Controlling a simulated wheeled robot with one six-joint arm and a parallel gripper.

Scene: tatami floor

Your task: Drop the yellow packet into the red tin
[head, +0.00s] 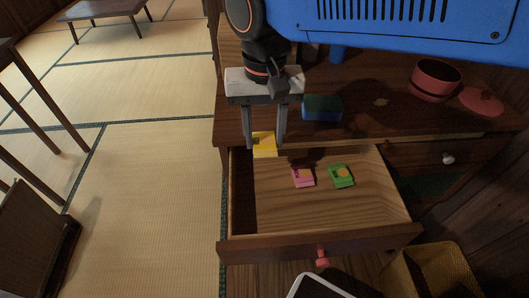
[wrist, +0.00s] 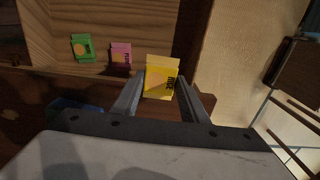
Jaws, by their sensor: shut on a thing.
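The yellow packet (head: 264,144) is held between the fingertips of my gripper (head: 265,138), above the left back part of the open drawer. The wrist view also shows the yellow packet (wrist: 161,77) between both fingers of my gripper (wrist: 160,85). The red tin (head: 435,82) stands open on the cabinet top at the right back, well to the right of my gripper. Its inside bottom cannot be seen. A round red lid (head: 481,101) lies beside it on the right.
A pink packet (head: 303,177) and a green packet (head: 341,175) lie in the open drawer (head: 370,215). A blue and green box (head: 322,108) sits on the cabinet top between my gripper and the tin. A yellow basket (head: 440,272) stands at the lower right.

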